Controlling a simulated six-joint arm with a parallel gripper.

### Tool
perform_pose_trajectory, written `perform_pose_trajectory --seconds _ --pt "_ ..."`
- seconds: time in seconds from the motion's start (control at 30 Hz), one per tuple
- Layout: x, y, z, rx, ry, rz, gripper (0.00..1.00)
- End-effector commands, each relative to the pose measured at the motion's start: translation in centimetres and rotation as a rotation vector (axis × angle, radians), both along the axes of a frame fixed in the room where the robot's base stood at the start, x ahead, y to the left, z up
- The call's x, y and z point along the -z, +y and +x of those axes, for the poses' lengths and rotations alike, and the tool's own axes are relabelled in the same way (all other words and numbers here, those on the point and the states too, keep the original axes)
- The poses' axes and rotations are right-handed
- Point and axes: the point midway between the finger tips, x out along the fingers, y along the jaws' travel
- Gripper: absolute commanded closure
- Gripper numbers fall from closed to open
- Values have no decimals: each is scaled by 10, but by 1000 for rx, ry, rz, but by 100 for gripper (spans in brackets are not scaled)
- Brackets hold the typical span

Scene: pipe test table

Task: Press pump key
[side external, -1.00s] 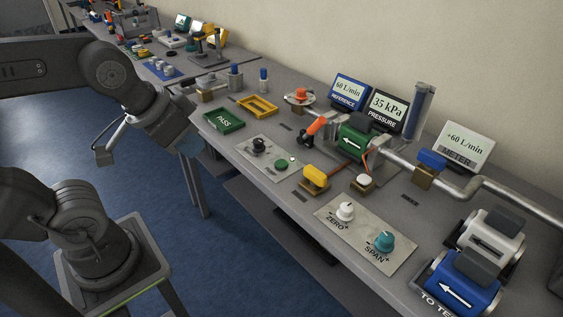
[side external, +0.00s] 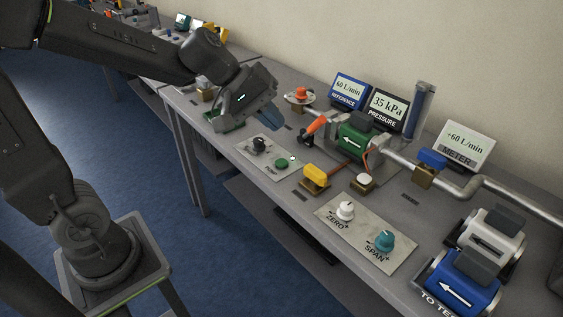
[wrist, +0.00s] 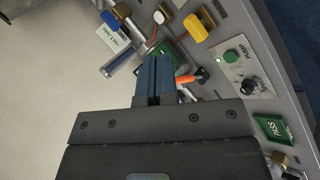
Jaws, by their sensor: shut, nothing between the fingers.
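The pump panel (side external: 270,172) is a pale plate on the table, with a green round key (side external: 281,164), a black knob (side external: 258,144) and a small light. In the wrist view the green key (wrist: 231,56) sits beside the word PUMP, to the right of my fingers, with the black knob (wrist: 247,88) below it. My gripper (side external: 273,124) has blue fingers, shut and empty. It is above the table behind the panel, apart from the key. The fingers also show in the wrist view (wrist: 154,65).
An orange-handled valve (side external: 316,127) and a green pipe block (side external: 353,143) stand right of my gripper. A yellow-handled valve (side external: 316,174) is right of the panel. The green PASS tray (side external: 232,123) is partly hidden under my gripper. Reference and pressure displays (side external: 386,105) stand behind.

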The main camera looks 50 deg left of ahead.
Motion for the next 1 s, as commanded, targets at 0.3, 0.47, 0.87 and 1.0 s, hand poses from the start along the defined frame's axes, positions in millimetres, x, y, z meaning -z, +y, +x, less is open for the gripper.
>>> perform_pose_trajectory --seconds 0.3,0.47,0.87,1.0 --pt "66 68 93 -555 159 -369 100" --pt "100 99 112 -764 213 -468 100" --pt "121 118 119 -890 243 -523 100" --pt "120 118 119 -888 243 -523 100"
